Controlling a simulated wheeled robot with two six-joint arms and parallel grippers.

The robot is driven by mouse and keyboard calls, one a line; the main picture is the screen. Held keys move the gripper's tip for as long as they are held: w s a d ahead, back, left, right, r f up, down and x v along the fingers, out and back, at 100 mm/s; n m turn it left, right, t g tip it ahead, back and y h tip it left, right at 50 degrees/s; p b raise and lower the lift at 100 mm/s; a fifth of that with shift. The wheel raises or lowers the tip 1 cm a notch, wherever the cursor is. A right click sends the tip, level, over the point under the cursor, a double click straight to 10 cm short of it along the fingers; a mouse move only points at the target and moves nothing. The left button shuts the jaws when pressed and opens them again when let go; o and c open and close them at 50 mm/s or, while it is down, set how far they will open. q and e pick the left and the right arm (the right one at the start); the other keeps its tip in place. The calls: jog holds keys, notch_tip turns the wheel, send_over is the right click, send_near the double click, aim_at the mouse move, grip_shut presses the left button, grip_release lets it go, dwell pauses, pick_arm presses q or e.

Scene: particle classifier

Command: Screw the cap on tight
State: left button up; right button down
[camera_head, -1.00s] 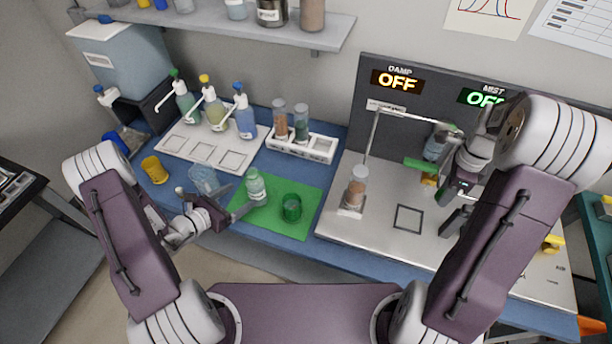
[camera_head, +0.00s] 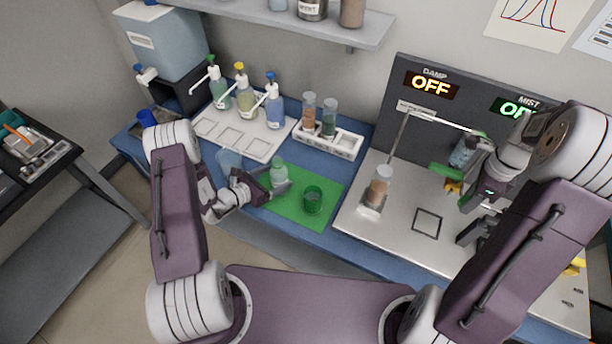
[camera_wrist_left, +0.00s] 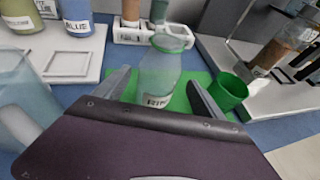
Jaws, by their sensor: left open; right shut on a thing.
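A clear greenish bottle with a white label (camera_head: 279,172) stands upright on the green mat (camera_head: 292,212). In the left wrist view the bottle (camera_wrist_left: 161,72) has a green ring or cap at its top; whether this is a seated cap is unclear. My left gripper (camera_head: 268,188) is open, its two fingers on either side of the bottle, with gaps visible in the wrist view. A green cup (camera_head: 312,200) stands to the right on the mat. My right gripper (camera_head: 470,192) is shut near a green bar (camera_head: 446,172) and a yellow part; the thing it grips is mostly hidden.
Pump bottles (camera_head: 245,103) stand on a white tray behind. A white rack (camera_head: 340,143) holds two vials. The steel bench (camera_head: 395,222) carries a brown-filled vial (camera_head: 379,186) on a stand and a thin post. A blue translucent container (camera_head: 229,160) is just behind my left gripper.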

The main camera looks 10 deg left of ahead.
pick_arm(q)
jog(key=shift+w+d, duration=0.2)
jog(key=shift+w, duration=0.05)
pick_arm(e)
jog(key=shift+r, duration=0.2)
pick_arm(q)
jog(key=p+x, duration=0.1)
jog(key=x, duration=0.3)
jog(key=shift+w+a+r, duration=0.1)
jog(key=shift+r, duration=0.05)
pick_arm(e)
jog(key=shift+r, duration=0.5)
pick_arm(q)
jog(key=shift+w+f, duration=0.2)
jog(key=shift+w, duration=0.1)
jog(key=c, duration=1.7)
jog(key=shift+r, duration=0.15)
